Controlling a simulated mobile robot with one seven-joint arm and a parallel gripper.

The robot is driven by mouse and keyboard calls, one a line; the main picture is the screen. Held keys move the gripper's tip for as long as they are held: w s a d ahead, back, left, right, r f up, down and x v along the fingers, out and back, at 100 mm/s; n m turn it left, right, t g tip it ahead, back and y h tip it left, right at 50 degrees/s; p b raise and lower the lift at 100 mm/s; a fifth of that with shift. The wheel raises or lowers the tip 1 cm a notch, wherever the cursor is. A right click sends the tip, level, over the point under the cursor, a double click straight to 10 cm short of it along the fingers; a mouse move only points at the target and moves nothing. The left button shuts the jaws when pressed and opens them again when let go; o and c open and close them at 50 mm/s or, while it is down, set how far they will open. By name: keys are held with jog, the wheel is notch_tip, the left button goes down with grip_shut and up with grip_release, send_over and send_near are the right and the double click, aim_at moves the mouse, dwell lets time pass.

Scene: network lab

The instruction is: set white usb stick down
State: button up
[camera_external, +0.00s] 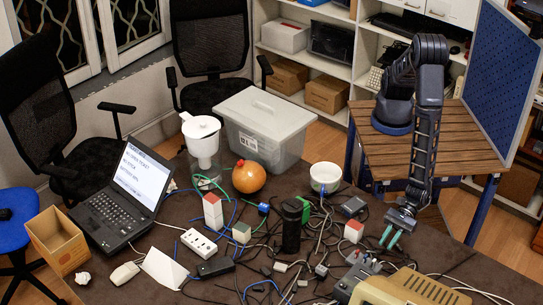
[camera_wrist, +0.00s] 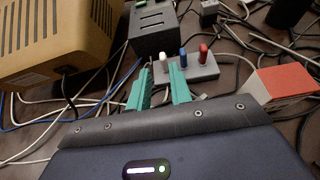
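The white usb stick (camera_wrist: 163,62) stands upright in a small grey holder (camera_wrist: 206,72), to the left of a blue stick (camera_wrist: 183,58) and a red stick (camera_wrist: 203,51). My gripper (camera_wrist: 160,68) has two teal fingers with a clear gap between them. In the wrist view the white stick shows in line with that gap, just past the fingertips, and no finger visibly presses on it. In the external view my gripper (camera_external: 389,237) points down over the right part of the dark table, near the holder; the white stick is too small to make out surely there.
A beige device (camera_external: 408,289) and a dark slotted box (camera_wrist: 153,30) stand close to the holder. A red-topped white block (camera_external: 353,231) is on its other side. Many loose cables (camera_wrist: 60,122) cross the table. A laptop (camera_external: 125,197) and white power strip (camera_external: 199,242) lie farther left.

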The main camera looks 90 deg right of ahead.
aim_at(375, 260)
jog(key=x, duration=0.4)
jog(key=shift+w+a, duration=0.15)
jog(key=shift+w, duration=0.05)
jog(key=shift+x, duration=3)
jog(key=shift+f, duration=0.1)
grip_shut()
